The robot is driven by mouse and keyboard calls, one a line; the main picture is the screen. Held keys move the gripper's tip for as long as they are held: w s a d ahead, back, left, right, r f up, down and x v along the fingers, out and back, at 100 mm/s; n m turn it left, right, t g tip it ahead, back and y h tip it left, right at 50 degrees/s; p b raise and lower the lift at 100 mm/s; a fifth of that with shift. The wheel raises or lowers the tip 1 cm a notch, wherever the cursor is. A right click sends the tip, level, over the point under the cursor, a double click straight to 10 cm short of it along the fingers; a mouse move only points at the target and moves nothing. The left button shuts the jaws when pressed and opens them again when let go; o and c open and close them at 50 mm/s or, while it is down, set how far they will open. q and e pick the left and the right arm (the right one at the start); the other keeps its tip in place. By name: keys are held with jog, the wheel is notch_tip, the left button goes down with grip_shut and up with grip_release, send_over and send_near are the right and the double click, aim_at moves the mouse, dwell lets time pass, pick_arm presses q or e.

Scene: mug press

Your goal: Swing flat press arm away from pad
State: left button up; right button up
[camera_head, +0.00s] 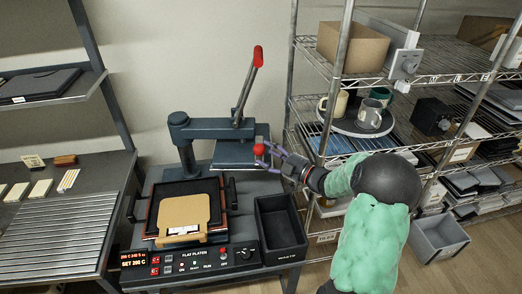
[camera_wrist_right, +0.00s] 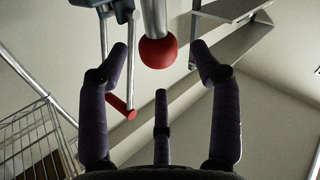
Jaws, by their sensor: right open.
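The flat press stands on the dark bench, its arm (camera_head: 212,128) reaching right from a post behind the pad. The upper platen (camera_head: 229,158) hangs at the arm's end, behind and to the right of the pad (camera_head: 203,186). A tan sheet (camera_head: 183,219) lies over the pad. A lever with a red grip (camera_head: 258,57) rises from the arm. My right gripper (camera_head: 272,152) is open around or beside a red ball knob (camera_head: 259,149). In the right wrist view the knob (camera_wrist_right: 158,52) sits between the spread fingers (camera_wrist_right: 159,68); contact is unclear. My left gripper is out of view.
A black bin (camera_head: 281,228) sits right of the press, beside the control panel (camera_head: 190,262). A wire rack with mugs on a round tray (camera_head: 349,125) stands close on the right. A slatted side table (camera_head: 50,225) is on the left.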

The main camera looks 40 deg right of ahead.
jog(key=s, duration=0.7)
jog(key=shift+s+d, duration=0.3)
jog(key=shift+d, duration=0.15)
jog(key=shift+r, duration=0.1)
